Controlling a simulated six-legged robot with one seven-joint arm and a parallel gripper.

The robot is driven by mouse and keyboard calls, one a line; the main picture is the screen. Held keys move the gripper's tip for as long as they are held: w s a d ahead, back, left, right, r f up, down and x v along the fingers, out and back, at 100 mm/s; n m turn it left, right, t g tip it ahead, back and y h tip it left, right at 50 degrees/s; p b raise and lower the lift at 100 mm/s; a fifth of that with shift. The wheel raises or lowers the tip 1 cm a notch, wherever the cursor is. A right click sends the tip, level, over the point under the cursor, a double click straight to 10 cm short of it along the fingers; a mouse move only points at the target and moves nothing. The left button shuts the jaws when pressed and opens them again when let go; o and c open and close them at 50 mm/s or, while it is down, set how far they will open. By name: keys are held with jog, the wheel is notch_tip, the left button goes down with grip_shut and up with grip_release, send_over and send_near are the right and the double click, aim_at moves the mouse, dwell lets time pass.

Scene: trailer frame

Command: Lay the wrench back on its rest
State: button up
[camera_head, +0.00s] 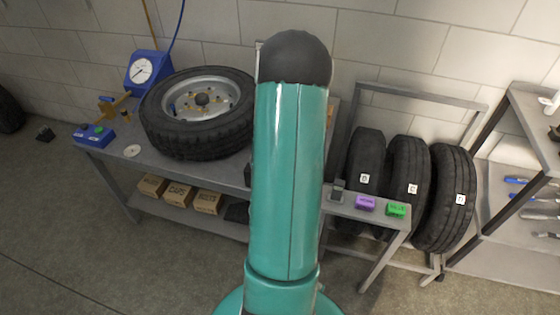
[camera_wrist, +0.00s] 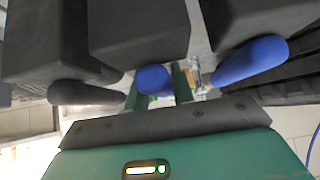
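In the wrist view, dark blocky parts that look like my gripper (camera_wrist: 165,76) fill the top, above a teal housing of mine with a small light. Rounded blue ends (camera_wrist: 250,60) show among these blocks; I cannot tell whether they are parts of my gripper or of a held tool. In the head view my teal arm link hides the gripper and part of the bench. I cannot make out the wrench for sure. A small dark grey holder (camera_head: 338,192) stands on the bench's right end; I cannot tell if it is the rest.
A wheel (camera_head: 199,135) lies on the grey bench (camera_head: 160,187), with a blue gauge (camera_head: 143,72) behind it. Purple (camera_head: 365,203) and green (camera_head: 397,209) blocks sit at the right end. Tyres (camera_head: 450,200) stand behind; a shelf (camera_head: 508,272) at right holds blue-handled tools (camera_head: 516,181).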

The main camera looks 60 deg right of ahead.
jog(key=o, duration=0.5)
jog(key=shift+a, duration=0.1)
jog(key=v, duration=1.3)
jog(key=shift+s+a+r, duration=0.1)
jog(key=shift+a+r, duration=0.1)
jog(key=shift+r, duration=0.05)
